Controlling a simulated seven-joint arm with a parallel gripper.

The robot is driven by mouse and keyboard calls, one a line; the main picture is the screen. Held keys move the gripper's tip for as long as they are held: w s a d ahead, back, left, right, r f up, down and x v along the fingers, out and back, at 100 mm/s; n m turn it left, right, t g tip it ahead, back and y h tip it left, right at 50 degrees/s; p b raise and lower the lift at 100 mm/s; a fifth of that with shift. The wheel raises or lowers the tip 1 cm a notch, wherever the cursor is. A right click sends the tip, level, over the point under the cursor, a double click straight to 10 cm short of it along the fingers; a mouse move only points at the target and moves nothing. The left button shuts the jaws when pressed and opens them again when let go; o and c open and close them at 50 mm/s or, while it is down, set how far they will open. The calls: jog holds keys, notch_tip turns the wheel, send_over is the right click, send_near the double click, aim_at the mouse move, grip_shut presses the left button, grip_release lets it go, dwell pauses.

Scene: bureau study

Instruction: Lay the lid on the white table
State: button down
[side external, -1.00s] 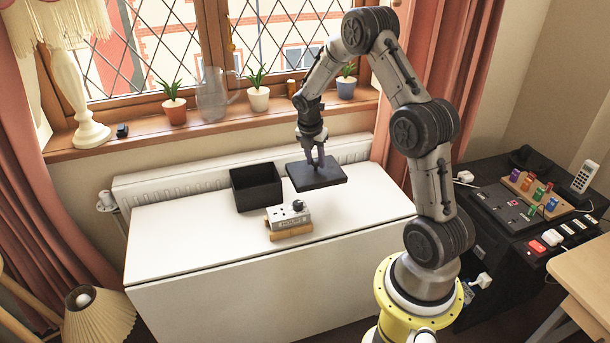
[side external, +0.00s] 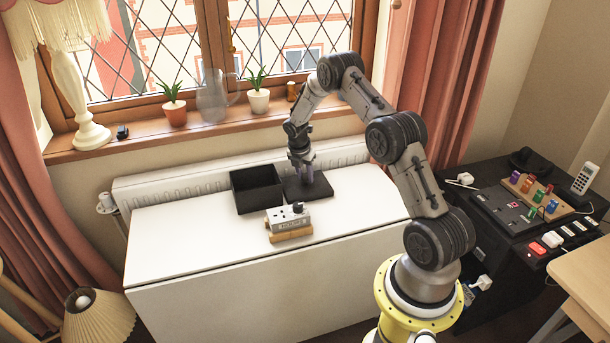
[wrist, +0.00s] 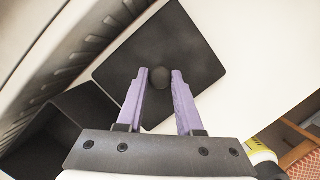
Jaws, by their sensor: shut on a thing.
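The lid (side external: 320,191) is a dark, flat, rectangular plate with a round knob. It is level, just right of the open black box (side external: 262,201), on or very close above the white table (side external: 190,240); I cannot tell if it touches. My gripper (side external: 308,181) points down at the lid's middle. In the wrist view, the purple fingertips of my gripper (wrist: 160,76) are on either side of the knob, shut on it. The lid (wrist: 198,42) extends beyond the fingers there, and the box (wrist: 60,125) is at the lower left.
A grey socket block (side external: 289,217) on a wooden base stands in front of the box and lid. A radiator (side external: 150,187) runs behind the table, below a sill with potted plants (side external: 174,110). The table's right side and left front are clear.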

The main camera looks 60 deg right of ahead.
jog(key=c, duration=0.6)
grip_release()
jog(key=shift+f, duration=0.1)
jog(key=shift+o, duration=0.2)
